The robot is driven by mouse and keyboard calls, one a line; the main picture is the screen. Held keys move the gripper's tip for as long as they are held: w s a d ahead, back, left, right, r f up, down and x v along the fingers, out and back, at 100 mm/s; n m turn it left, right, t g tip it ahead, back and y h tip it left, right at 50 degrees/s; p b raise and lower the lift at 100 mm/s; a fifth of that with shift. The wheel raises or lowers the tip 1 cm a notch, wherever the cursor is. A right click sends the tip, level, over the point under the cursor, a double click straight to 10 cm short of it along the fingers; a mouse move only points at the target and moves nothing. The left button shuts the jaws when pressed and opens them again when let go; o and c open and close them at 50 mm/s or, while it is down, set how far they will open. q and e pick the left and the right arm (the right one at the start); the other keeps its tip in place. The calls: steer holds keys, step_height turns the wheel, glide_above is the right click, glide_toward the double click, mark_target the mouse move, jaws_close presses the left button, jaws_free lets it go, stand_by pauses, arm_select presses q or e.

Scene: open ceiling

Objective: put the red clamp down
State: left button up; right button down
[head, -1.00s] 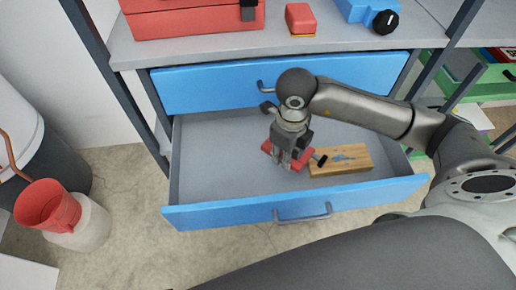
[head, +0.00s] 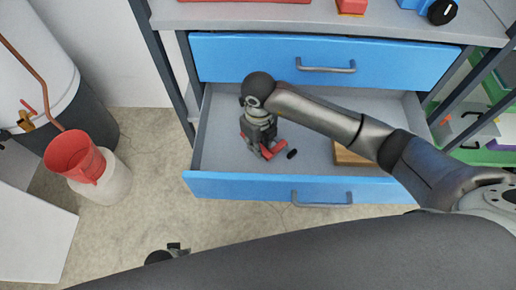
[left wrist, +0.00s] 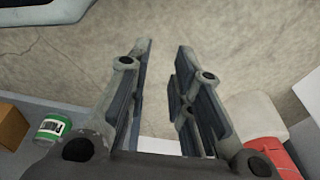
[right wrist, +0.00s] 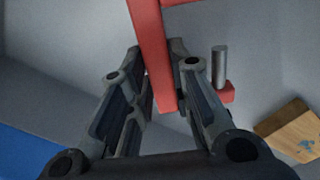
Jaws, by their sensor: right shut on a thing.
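The red clamp (head: 272,150) is low inside the open blue drawer, on its left side. My right gripper (head: 262,148) is shut on it. In the right wrist view, the clamp's red bar (right wrist: 152,50) passes between the fingers (right wrist: 160,85), with its grey metal rod to the right. I cannot tell whether the clamp touches the drawer floor (head: 225,150). My left gripper (left wrist: 160,75) is open and empty over the concrete floor in the left wrist view.
A wooden block (head: 350,156) lies in the drawer to the right, partly hidden by my right arm; its blue marking shows in the right wrist view (right wrist: 292,132). A closed blue drawer (head: 260,58) is above. A red funnel (head: 75,158) on a pale container stands at left.

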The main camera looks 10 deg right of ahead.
steer(key=f, duration=0.3)
steer(key=shift+a, duration=0.2)
steer(key=shift+f, duration=0.2)
arm_select(q)
steer(key=shift+w+r, duration=0.45)
steer(key=shift+r, duration=0.3)
arm_select(e)
steer(key=shift+b, duration=0.3)
steer(key=c, duration=1.3)
jaws_free()
arm_select(q)
steer(key=shift+w+r, duration=0.1)
steer(key=shift+r, duration=0.1)
